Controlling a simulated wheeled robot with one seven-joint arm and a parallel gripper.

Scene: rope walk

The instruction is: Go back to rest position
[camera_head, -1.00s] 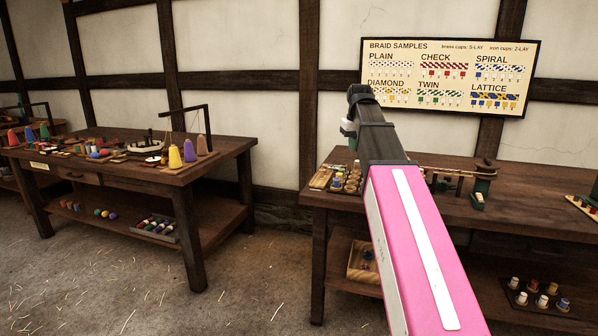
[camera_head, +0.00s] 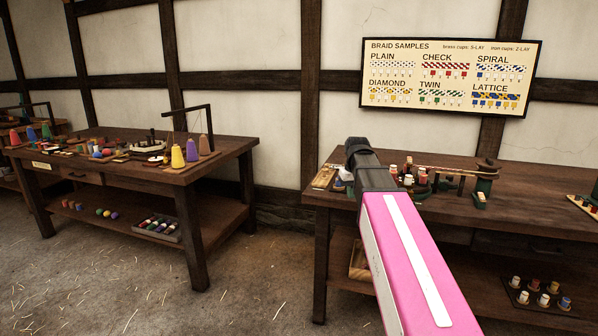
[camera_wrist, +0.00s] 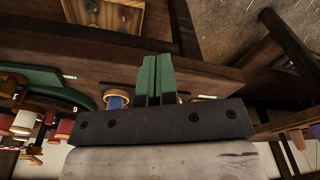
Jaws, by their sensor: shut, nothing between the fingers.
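My gripper shows in the wrist view (camera_wrist: 157,78), with its two green fingers side by side and shut, nothing between them. It is over the near edge of the right workbench (camera_head: 530,215). In the head view my pink and black arm reaches up from the bottom right over this bench. Its dark end is in front of the left part of the benchtop, and the fingers are hidden there.
Small bobbins (camera_head: 416,178) and a green-posted device (camera_head: 484,182) stand on the right bench. Its lower shelf holds a spool tray (camera_head: 540,298). A left bench (camera_head: 225,155) carries coloured cones (camera_head: 178,157). Bare floor (camera_head: 255,285) lies between the benches. A braid sample board (camera_head: 450,77) hangs behind.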

